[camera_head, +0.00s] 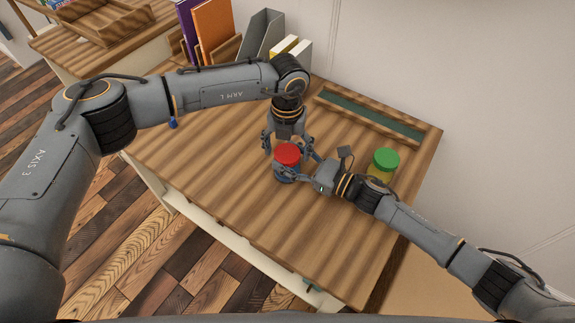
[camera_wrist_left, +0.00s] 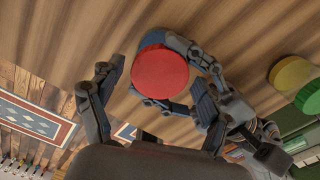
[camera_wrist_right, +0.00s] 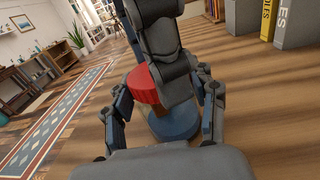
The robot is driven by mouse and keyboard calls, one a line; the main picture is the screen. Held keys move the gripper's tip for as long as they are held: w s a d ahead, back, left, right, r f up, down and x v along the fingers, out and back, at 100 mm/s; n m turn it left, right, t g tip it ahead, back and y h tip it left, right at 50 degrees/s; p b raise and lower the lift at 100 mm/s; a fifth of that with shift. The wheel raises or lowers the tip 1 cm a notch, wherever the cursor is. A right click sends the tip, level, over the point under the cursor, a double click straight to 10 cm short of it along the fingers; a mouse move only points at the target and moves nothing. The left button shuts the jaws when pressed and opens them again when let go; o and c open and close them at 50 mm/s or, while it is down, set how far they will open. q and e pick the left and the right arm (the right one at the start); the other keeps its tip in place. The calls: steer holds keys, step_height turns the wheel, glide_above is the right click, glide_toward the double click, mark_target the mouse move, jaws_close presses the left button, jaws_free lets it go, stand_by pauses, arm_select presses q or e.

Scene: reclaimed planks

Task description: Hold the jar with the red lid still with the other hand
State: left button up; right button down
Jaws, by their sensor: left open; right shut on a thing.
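The jar with the red lid (camera_head: 287,155) stands upright on the wooden desk, its blue body partly hidden by fingers. My right gripper (camera_head: 298,167) comes in from the right and is shut on the jar's body; the blue body (camera_wrist_right: 174,123) shows between its fingers in the right wrist view. My left gripper (camera_head: 289,144) is above and behind the jar, pointing down, with its fingers open. In the left wrist view the red lid (camera_wrist_left: 160,72) lies between these spread fingers. A left finger covers part of the lid in the right wrist view.
A jar with a green lid (camera_head: 385,160) and yellow contents stands to the right, near my right wrist. A wooden tray with a green inside (camera_head: 370,117) lies at the back. Books (camera_head: 213,32) and a grey file holder (camera_head: 260,37) stand at the back left. The front desk is clear.

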arm_select(q)
steer(key=c, duration=1.2)
steer(key=m, duration=0.4)
stand_by(0.4)
steer(key=o, duration=1.3)
